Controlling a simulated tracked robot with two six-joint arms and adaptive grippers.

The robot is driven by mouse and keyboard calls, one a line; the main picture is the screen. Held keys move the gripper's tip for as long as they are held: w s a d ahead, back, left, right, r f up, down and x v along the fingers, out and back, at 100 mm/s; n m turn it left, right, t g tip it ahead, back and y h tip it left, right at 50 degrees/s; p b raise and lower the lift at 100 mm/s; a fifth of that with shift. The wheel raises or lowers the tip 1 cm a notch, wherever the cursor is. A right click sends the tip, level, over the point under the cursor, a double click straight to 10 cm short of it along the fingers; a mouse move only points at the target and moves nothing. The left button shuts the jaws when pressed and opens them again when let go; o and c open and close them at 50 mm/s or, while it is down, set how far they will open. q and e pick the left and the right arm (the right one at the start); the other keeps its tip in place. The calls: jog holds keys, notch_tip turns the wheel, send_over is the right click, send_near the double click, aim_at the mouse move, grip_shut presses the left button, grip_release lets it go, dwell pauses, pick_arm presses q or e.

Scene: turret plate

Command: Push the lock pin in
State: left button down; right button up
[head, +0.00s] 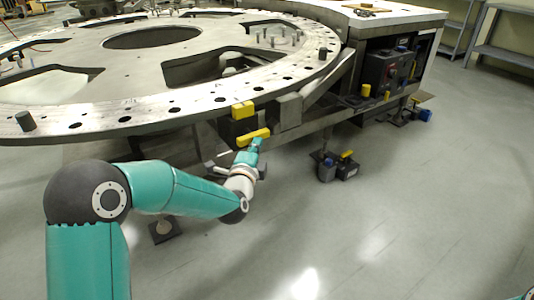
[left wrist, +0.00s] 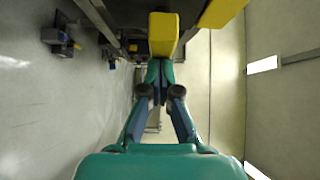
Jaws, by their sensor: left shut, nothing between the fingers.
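Two yellow parts sit at the near edge of the turret plate (head: 187,104). A yellow block (head: 243,110) is at the rim, and a yellow bar (head: 253,136) is just below it. I cannot tell for sure which one belongs to the lock pin. My left gripper (head: 256,146) is shut and empty, with its tips right at the yellow bar. In the left wrist view the shut fingertips (left wrist: 160,73) point at the end of a yellow part (left wrist: 163,34). They look very close to it; contact is unclear. A second yellow part (left wrist: 222,12) is beside it.
Under the plate a grey metal frame runs to the right, towards a dark control box (head: 388,70) on the white-topped base. Dark blue and black devices (head: 337,167) stand on the floor to the right. The floor in front is clear.

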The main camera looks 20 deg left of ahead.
pick_arm(q)
jog(key=shift+a+r, duration=0.15)
jog(key=shift+a, duration=0.05)
jog(key=s+d, duration=0.4)
jog(key=s, duration=0.8)
jog(key=shift+s+d+f, duration=0.2)
jog(key=shift+d, duration=0.2)
jog(key=shift+a, duration=0.1)
